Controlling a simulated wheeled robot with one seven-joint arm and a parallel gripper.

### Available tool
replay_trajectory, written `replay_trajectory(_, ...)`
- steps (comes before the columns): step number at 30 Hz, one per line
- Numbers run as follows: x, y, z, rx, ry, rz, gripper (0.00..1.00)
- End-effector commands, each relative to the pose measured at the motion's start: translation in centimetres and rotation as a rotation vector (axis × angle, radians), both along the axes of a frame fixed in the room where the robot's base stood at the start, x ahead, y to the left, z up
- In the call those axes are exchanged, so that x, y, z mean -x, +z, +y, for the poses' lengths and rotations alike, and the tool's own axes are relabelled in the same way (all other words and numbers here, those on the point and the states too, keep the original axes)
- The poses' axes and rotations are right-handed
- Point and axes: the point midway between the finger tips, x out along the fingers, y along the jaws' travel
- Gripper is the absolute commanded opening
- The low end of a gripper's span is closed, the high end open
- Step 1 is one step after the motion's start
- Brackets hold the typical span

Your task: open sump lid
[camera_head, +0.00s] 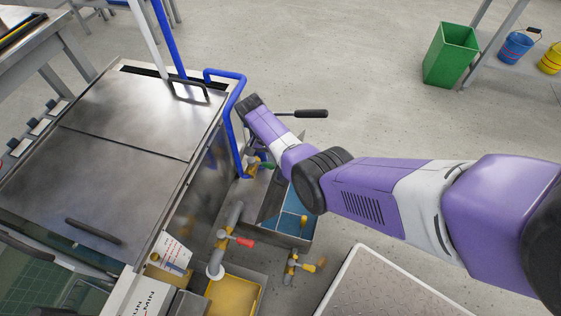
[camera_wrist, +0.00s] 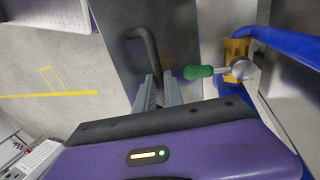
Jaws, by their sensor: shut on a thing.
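In the wrist view, a plain grey metal plate, apparently the sump lid (camera_wrist: 180,20), carries a black bent bar handle (camera_wrist: 148,45). My gripper (camera_wrist: 157,86) is shut on the lower end of this handle, which runs between the two grey fingers. In the head view, my gripper points down beside the steel bench, and its fingers and the held handle are hidden by my wrist. An open-topped tank with a blue inside (camera_head: 289,222) shows below my forearm. I cannot tell from these frames how far the lid is raised.
A green-handled valve (camera_wrist: 200,72) sits close right of my fingers, with a blue pipe (camera_wrist: 285,45) beyond. The steel bench (camera_head: 125,170), a red-handled valve (camera_head: 240,240) and a black-gripped lever (camera_head: 310,113) are near my arm. A green bin (camera_head: 450,55) stands on open floor.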

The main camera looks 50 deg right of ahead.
Motion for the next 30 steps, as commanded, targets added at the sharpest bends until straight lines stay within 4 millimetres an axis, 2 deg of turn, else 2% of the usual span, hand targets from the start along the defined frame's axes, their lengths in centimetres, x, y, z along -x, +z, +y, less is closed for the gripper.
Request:
replay_trajectory(1, 0.1, -0.5, 0.4, -0.008, 0.004, 0.0, 0.0)
replay_trajectory(7, 0.2, -0.5, 0.4, -0.009, 0.004, 0.001, 0.0)
replay_trajectory(8, 0.2, -0.5, 0.4, -0.008, 0.004, 0.002, 0.18)
replay_trajectory(10, 0.2, -0.5, 0.4, -0.008, 0.003, 0.002, 0.32)
replay_trajectory(11, 0.2, -0.5, 0.3, -0.008, 0.003, 0.002, 0.34)
replay_trajectory(22, -0.1, 0.4, 0.2, -0.002, 0.0, 0.0, 0.34)
replay_trajectory(30, -1.3, 4.4, 0.6, -0.003, 0.0, -0.001, 0.34)
